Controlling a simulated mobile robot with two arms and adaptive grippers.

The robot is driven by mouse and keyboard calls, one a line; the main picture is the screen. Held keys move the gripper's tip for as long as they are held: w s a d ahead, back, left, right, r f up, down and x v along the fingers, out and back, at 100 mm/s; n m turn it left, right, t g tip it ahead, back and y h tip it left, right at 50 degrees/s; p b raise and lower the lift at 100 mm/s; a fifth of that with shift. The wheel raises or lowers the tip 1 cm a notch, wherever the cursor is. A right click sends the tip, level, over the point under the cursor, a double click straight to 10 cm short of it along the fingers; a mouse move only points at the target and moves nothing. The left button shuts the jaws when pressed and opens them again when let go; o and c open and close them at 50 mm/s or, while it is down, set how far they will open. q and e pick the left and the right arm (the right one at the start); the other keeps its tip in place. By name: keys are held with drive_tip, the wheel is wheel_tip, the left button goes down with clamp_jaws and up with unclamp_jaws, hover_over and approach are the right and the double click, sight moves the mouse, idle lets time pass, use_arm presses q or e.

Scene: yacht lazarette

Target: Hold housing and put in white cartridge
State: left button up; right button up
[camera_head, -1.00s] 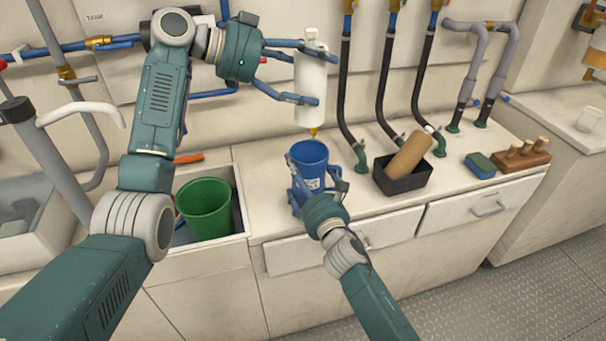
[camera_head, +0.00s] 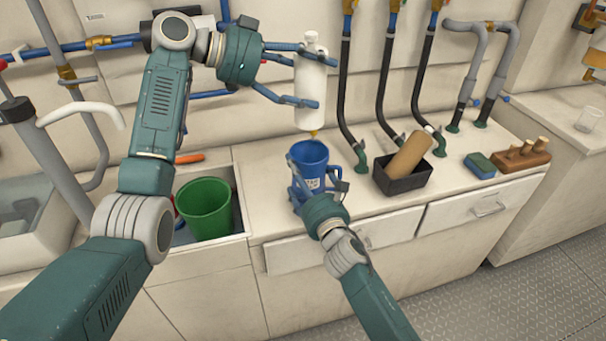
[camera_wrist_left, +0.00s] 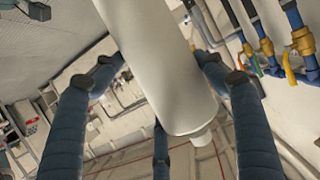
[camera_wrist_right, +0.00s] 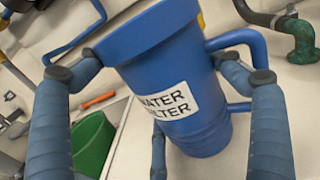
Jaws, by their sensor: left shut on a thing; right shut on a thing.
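The white cartridge (camera_head: 311,82) hangs upright in my left gripper (camera_head: 309,76), whose fingers are shut around it. A small yellow tip shows at its lower end, just above the open mouth of the blue housing (camera_head: 309,158). The cartridge fills the middle of the left wrist view (camera_wrist_left: 165,75). My right gripper (camera_head: 318,187) is shut around the housing, which stands upright on the counter. The right wrist view shows the housing (camera_wrist_right: 160,70) with a "water filter" label between the fingers. The inside of the housing is mostly hidden.
Right of the housing, a black tray (camera_head: 404,182) holds a brown cylinder (camera_head: 409,152). A sponge (camera_head: 480,165) and a wooden block with pegs (camera_head: 522,158) lie further right. A green bucket (camera_head: 205,208) sits in a recess at left. Black hoses (camera_head: 345,85) rise behind.

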drive_tip(key=shift+f, duration=0.1)
use_arm(q)
drive_tip(key=shift+s+a+f, duration=0.1)
drive_tip(key=shift+s+f, duration=0.05)
drive_tip(key=shift+f, duration=7.85)
use_arm(e)
drive_tip(key=shift+s+a+r, duration=0.15)
drive_tip(key=shift+r, duration=0.05)
use_arm(q)
drive_tip(key=o, duration=1.4)
drive_tip(key=shift+c, duration=0.2)
use_arm(e)
drive_tip(key=shift+d, duration=0.2)
use_arm(q)
drive_tip(key=shift+r, duration=0.1)
